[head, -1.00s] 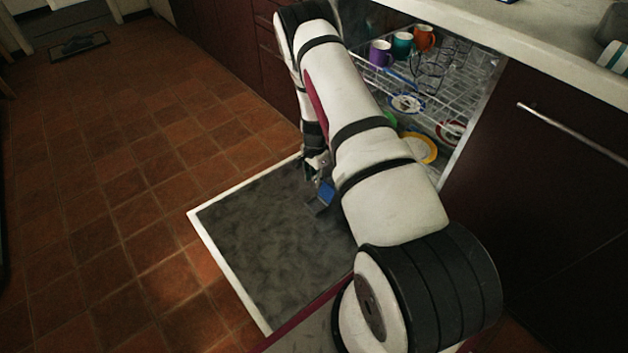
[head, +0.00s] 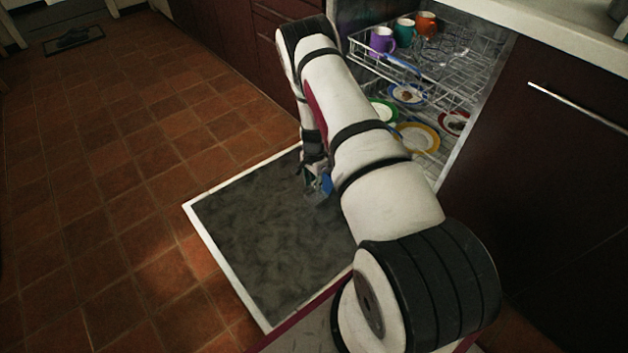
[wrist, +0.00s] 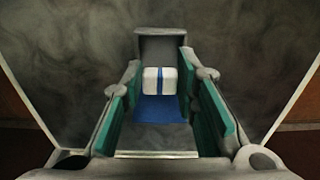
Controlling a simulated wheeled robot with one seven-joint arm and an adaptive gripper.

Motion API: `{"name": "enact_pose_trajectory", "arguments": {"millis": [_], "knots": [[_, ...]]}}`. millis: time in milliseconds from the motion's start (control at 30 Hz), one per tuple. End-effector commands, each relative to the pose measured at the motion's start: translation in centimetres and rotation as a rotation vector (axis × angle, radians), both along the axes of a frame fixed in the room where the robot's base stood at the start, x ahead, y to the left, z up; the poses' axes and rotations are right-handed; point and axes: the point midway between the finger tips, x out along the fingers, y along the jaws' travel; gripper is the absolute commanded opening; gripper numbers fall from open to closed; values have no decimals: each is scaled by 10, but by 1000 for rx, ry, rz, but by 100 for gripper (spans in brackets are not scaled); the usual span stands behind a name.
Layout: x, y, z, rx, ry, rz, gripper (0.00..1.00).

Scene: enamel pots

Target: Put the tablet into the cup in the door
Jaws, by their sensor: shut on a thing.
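The tablet (wrist: 160,80) is a small white block with a blue stripe, seen between the green-padded fingers of my gripper (wrist: 160,72) in the wrist view. My gripper is shut on it. The grey cup (wrist: 160,38) with a blue part (wrist: 160,110) lies just beyond and below the tablet, on the inside of the open door (wrist: 75,110). I cannot tell whether the tablet is inside the cup or just above it. In the head view, my gripper (head: 313,175) is over the door beside the blue part (head: 325,186), and the tablet is hidden.
The open dishwasher has an upper rack (head: 440,65) with a purple mug (head: 382,40), a teal mug (head: 404,32) and an orange mug (head: 426,24). Several plates, one yellow-rimmed (head: 418,137), stand below. The near part of the door and the tiled floor (head: 110,190) are clear.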

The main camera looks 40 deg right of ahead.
Motion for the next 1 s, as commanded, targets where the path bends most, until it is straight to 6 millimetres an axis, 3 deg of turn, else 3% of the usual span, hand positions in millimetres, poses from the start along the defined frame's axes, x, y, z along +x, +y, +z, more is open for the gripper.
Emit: {"name": "enact_pose_trajectory", "arguments": {"millis": [500,1000], "knots": [[0,0,-49,0,0,0,13],[-3,0,-65,1,5,0,13]]}}
